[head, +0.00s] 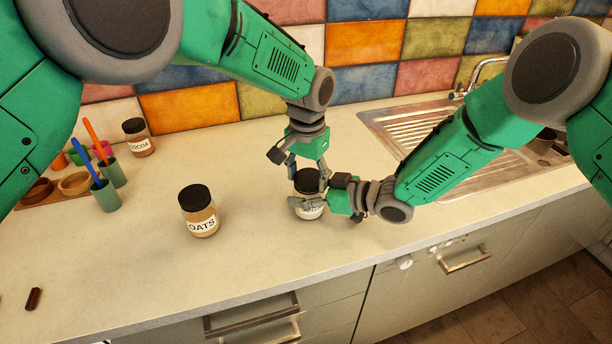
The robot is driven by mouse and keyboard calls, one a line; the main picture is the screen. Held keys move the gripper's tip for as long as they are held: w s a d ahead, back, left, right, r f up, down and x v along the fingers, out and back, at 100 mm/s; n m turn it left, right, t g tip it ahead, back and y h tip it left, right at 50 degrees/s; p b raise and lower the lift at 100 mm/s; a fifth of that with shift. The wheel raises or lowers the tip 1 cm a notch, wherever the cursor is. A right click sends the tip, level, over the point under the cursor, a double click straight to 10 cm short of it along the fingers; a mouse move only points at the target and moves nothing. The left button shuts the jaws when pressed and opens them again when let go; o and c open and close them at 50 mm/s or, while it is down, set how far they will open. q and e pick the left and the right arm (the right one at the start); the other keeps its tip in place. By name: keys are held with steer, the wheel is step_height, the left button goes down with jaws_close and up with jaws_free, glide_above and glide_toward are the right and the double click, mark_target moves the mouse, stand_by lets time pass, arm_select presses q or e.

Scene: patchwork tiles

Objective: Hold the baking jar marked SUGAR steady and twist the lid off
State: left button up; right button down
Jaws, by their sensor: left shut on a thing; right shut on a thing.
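A jar (308,213) with a dark lid (305,181) and a pale label stands upright on the counter at the centre of the head view. Its label is mostly covered, so I cannot read the word on it. My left gripper (308,174) points down from above and is shut on the dark lid. My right gripper (311,203) comes in level from the right and is shut around the jar's body, below the lid. The lid sits on the jar; whether it has turned cannot be told.
An OATS jar (198,212) stands to the left and a COCOA jar (138,138) at the back left. Cups with utensils (105,196) and bowls on a tray (75,183) are far left. A dark red block (33,298) lies front left. A sink (420,135) is at right.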

arm_select(q)
steer(key=shift+s+f, duration=0.25)
steer(key=shift+s, duration=0.1)
arm_select(e)
steer(key=shift+w+d, duration=0.3)
steer(key=shift+d, duration=0.05)
arm_select(q)
steer(key=o, duration=1.3)
steer(key=shift+w+d+r, duration=0.1)
steer(key=shift+w+d, duration=0.05)
arm_select(e)
steer(key=shift+s+a+f, duration=0.1)
